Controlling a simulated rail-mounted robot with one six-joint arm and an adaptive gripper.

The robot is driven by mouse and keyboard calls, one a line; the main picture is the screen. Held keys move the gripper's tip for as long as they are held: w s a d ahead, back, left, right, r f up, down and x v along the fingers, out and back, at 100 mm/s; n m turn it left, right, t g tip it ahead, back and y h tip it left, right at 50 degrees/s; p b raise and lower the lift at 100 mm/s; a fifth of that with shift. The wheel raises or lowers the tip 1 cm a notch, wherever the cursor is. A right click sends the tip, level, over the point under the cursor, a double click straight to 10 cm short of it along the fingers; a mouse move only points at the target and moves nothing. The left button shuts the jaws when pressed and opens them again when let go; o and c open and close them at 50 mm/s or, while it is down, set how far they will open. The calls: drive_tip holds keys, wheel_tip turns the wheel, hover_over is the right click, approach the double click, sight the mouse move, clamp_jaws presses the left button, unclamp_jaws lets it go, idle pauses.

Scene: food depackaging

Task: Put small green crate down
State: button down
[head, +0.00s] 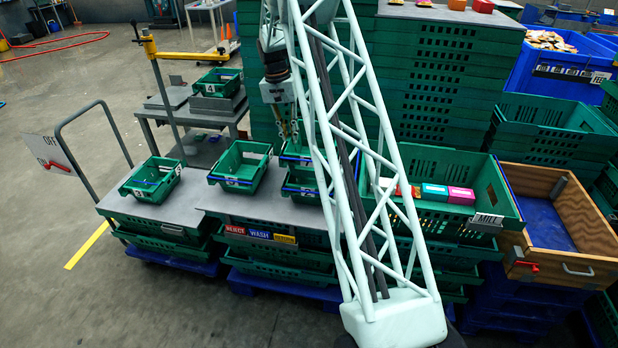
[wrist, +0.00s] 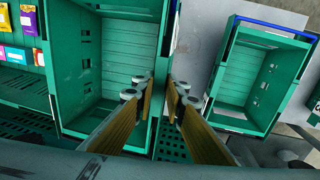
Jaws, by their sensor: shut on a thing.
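My gripper (head: 291,137) is shut on the wall of a small green crate (head: 295,160), which is partly hidden behind my arm in the head view. In the wrist view, my gripper (wrist: 160,92) has its fingers on either side of the right wall of this empty crate (wrist: 118,55). Another small green crate (head: 300,190) shows directly below it. I cannot tell whether the two touch. Two more small green crates, one in the middle (head: 240,166) and one at the left (head: 152,177), sit on grey tops. The middle one also shows in the wrist view (wrist: 262,78).
A large green crate (head: 450,222) with colored packets stands to the right, beside a wooden box (head: 575,220). Tall green stacks (head: 437,75) rise behind. A small crate marked 4 (head: 216,82) sits on a cart. A bare grey strip (head: 200,195) lies between the left and middle crates.

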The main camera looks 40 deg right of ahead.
drive_tip(key=shift+f+b, duration=0.3)
drive_tip(key=shift+f, duration=2.9)
drive_tip(key=shift+f, duration=1.8)
drive_tip(key=c, duration=2.6)
unclamp_jaws()
drive_tip(key=shift+c, duration=0.2)
drive_tip(key=shift+r, duration=0.1)
wheel_tip(320, 180, up, 12)
drive_tip(key=w+a, duration=0.1)
drive_tip(key=shift+w+p, duration=0.15)
drive_tip(key=shift+p, duration=0.25)
